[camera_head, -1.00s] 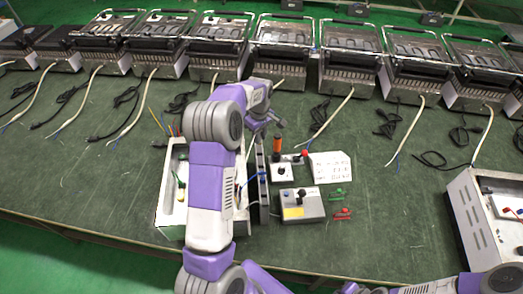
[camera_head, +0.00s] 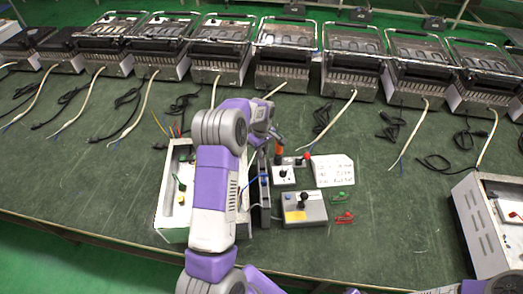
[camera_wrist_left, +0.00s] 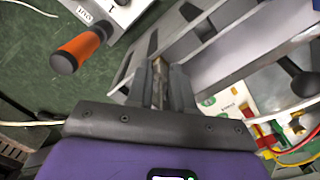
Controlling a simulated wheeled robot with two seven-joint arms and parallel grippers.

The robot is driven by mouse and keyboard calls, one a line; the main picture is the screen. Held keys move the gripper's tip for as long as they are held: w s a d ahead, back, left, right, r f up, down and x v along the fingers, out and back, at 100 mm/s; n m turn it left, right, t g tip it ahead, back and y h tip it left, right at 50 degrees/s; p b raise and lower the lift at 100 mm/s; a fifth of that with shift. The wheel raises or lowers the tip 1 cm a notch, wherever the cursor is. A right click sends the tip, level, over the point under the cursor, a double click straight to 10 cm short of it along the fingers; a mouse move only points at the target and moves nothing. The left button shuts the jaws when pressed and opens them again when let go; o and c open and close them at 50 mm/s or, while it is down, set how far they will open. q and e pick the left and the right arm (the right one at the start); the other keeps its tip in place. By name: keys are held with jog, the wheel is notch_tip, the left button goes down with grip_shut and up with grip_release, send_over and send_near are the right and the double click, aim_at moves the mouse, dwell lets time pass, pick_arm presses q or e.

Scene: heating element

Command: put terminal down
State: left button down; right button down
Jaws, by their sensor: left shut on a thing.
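My left gripper (camera_wrist_left: 160,88) shows in the left wrist view with its two dark fingers close together. They are shut on a small, thin brownish metal piece (camera_wrist_left: 156,72), likely the terminal; the fingers hide most of it. In the head view, the left gripper (camera_head: 274,138) is largely hidden by my own arm, near the orange handle (camera_head: 279,154). In the wrist view, a grey metal frame (camera_wrist_left: 205,50) lies just beyond the fingers; I cannot tell whether the held piece touches it. My right gripper is not in view.
A white open box (camera_head: 172,235) stands left of my arm. A grey control box (camera_head: 304,211), a white card (camera_head: 333,170), and green (camera_head: 340,196) and red (camera_head: 344,217) clips lie to the right. Heaters (camera_head: 289,58) line the back. Bench space right of the clips is clear.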

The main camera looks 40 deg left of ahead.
pick_arm(q)
jog(key=shift+f, duration=0.3)
jog(key=c, duration=1)
grip_release()
jog(key=shift+r, duration=0.1)
jog(key=shift+r, duration=0.3)
notch_tip(320, 180, up, 12)
jog(key=p, duration=0.2)
jog(key=shift+r+p, duration=0.25)
jog(key=shift+p, duration=0.05)
